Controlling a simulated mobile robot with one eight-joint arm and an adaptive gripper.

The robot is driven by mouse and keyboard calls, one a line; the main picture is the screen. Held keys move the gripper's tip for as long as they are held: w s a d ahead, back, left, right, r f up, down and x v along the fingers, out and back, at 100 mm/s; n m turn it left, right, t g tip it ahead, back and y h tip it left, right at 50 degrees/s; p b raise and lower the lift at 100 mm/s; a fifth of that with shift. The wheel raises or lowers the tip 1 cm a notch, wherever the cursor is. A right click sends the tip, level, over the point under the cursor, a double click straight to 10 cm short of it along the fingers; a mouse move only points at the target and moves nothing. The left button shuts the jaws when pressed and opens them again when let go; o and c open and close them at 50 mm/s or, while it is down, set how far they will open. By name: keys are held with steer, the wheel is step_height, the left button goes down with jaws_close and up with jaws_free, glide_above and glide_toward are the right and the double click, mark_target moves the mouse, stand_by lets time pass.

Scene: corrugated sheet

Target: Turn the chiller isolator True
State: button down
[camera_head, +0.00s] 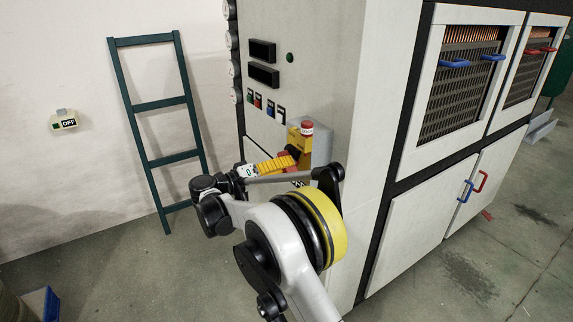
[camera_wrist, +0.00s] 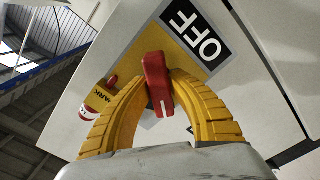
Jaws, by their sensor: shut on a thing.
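The isolator is a red rotary handle (camera_wrist: 157,83) with a white line on it, mounted on a yellow plate (camera_wrist: 205,60). A black label with white OFF (camera_wrist: 195,36) is beside it in the wrist view. My gripper (camera_wrist: 160,80) has its two yellow ribbed fingers closed around the red handle. In the head view my gripper (camera_head: 285,162) reaches the yellow panel (camera_head: 299,140) on the side of the grey cabinet. The handle is mostly hidden there by my fingers.
A red-topped button (camera_head: 308,127) is just above the panel, close to my gripper; its yellow housing (camera_wrist: 98,100) shows in the wrist view. Gauges and small switches line the cabinet (camera_head: 330,60). A green ladder (camera_head: 157,105) leans on the wall at left.

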steer(key=m, duration=0.5)
steer(key=shift+m, duration=0.3)
steer(key=m, duration=0.4)
steer(key=shift+m+p, duration=0.4)
steer(key=c, duration=1.2)
jaws_free()
steer(key=v, duration=1.2)
